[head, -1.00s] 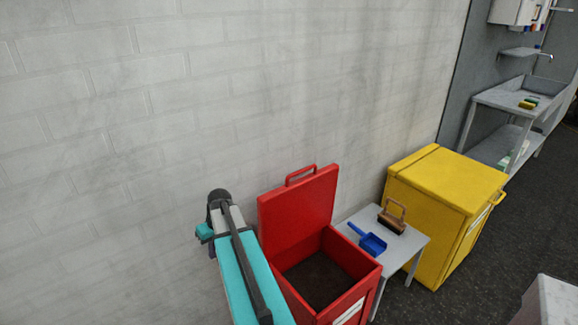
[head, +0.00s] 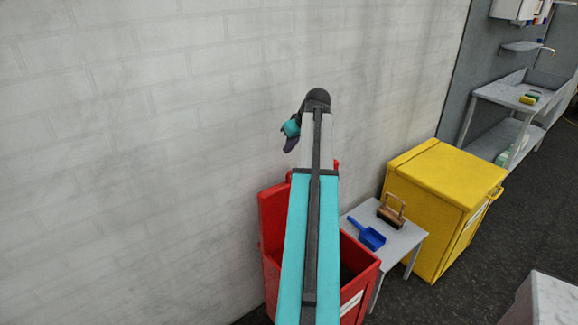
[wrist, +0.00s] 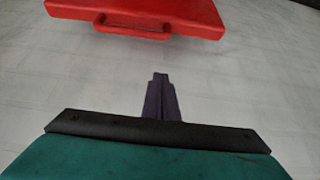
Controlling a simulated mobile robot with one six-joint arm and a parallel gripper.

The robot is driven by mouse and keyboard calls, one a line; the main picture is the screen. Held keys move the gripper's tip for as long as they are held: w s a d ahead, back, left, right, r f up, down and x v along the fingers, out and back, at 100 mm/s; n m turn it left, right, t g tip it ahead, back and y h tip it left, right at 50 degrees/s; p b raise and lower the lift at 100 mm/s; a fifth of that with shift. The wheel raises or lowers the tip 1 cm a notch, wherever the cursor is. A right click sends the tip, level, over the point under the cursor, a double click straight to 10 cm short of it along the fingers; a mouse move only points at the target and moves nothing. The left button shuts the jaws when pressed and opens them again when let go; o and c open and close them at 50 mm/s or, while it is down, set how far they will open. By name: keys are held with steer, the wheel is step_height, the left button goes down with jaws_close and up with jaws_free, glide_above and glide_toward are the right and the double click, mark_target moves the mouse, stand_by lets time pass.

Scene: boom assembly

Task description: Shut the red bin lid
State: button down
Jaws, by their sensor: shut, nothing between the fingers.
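The red bin (head: 361,268) stands near the wall with its lid (head: 272,222) open and raised on the wall side. My arm covers much of the lid and the bin's opening in the head view. The lid (wrist: 140,9) and its red handle (wrist: 134,31) show at the top of the wrist view. My gripper (wrist: 160,77) is shut and empty, with clear space between its tips and the lid. In the head view my gripper (head: 289,146) hangs near the wall, above the lid.
To the right of the bin stands a small grey table (head: 408,238) with a blue dustpan (head: 368,236) and a brown brush (head: 391,214). Beyond it is a closed yellow bin (head: 440,205). A pale brick wall (head: 150,130) is close behind the lid.

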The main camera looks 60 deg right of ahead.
steer(key=shift+s+d+r, duration=0.35)
steer(key=shift+w+f, duration=0.1)
steer(key=shift+f, duration=0.05)
steer(key=shift+w+d+f+p, duration=0.1)
steer(key=shift+w+f+p, duration=0.45)
steer(key=shift+f, duration=0.9)
steer(key=shift+w+d+f+p, duration=0.2)
steer(key=shift+f+p, duration=0.6)
steer(key=shift+f, duration=0.6)
steer(key=shift+w+d+f+p, duration=0.1)
steer(key=shift+w+f+p, duration=0.45)
steer(key=shift+f, duration=0.9)
steer(key=shift+s+a+f+p, duration=0.1)
steer(key=shift+s+f+p, duration=0.05)
steer(key=shift+s, duration=0.2)
steer(key=shift+s+a+f+p, duration=0.1)
steer(key=shift+s+p, duration=0.05)
steer(key=shift+s, duration=0.2)
